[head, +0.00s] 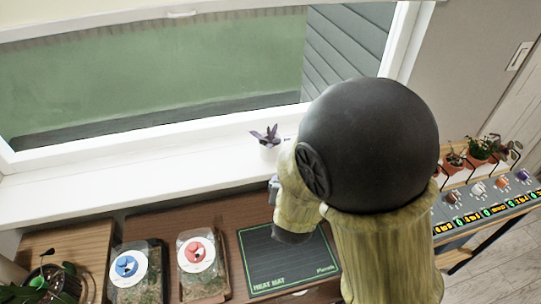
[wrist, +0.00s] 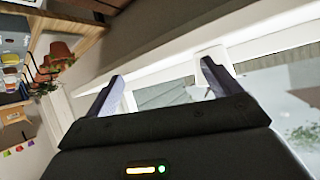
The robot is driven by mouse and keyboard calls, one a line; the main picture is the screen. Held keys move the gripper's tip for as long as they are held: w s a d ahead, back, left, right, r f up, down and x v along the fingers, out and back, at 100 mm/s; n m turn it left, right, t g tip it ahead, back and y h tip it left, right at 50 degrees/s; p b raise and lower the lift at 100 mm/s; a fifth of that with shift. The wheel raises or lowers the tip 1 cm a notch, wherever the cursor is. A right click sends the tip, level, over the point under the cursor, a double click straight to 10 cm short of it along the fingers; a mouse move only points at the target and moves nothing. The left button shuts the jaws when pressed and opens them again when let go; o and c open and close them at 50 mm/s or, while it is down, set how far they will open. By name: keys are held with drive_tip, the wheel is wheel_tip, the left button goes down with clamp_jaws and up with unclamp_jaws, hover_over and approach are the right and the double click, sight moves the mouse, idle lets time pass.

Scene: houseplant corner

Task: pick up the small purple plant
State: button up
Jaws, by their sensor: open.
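The small purple plant (head: 267,136) stands upright in a white pot on the white windowsill, just left of my arm in the head view. My arm covers part of the sill to its right. In the wrist view my gripper (wrist: 162,72) is open, with its two fingers wide apart and nothing between them. A pale shape behind the right finger there is unclear. In the head view my gripper's fingers are hidden or too small to tell.
Below the sill, a wooden bench holds a dark heat mat (head: 283,262) and two clear-lidded boxes, one with a red disc (head: 196,252), one with a blue disc (head: 127,268). Potted plants (head: 481,148) stand on a rack at right. The sill left of the plant is clear.

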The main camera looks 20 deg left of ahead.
sight(270, 146)
drive_tip(key=s+a+n+t+y+b, duration=0.1)
drive_tip(key=s+a+t+b, duration=0.2)
drive_tip(key=s+a+t, duration=0.2)
drive_tip(key=a, duration=0.2)
drive_tip(key=shift+s+a+r+t, duration=0.2)
drive_tip(key=shift+s+a+t, duration=0.1)
drive_tip(key=shift+s, duration=0.05)
drive_tip(key=w, duration=0.4)
drive_tip(key=w+a, duration=0.1)
drive_tip(key=w, duration=0.3)
drive_tip(key=w+a+p, duration=0.1)
drive_tip(key=w, duration=0.3)
drive_tip(key=shift+f, duration=0.25)
drive_tip(key=shift+w+a+r+p, duration=0.15)
drive_tip(key=shift+w+p, duration=0.1)
drive_tip(key=shift+w, duration=0.65)
drive_tip(key=shift+w+a+r+p, duration=0.1)
drive_tip(key=shift+w+p, duration=0.15)
drive_tip(key=shift+w, duration=0.6)
drive_tip(key=shift+w+a+r+p, duration=0.15)
drive_tip(key=shift+w+p, duration=0.1)
drive_tip(key=shift+w, duration=0.65)
drive_tip(key=shift+f, duration=0.1)
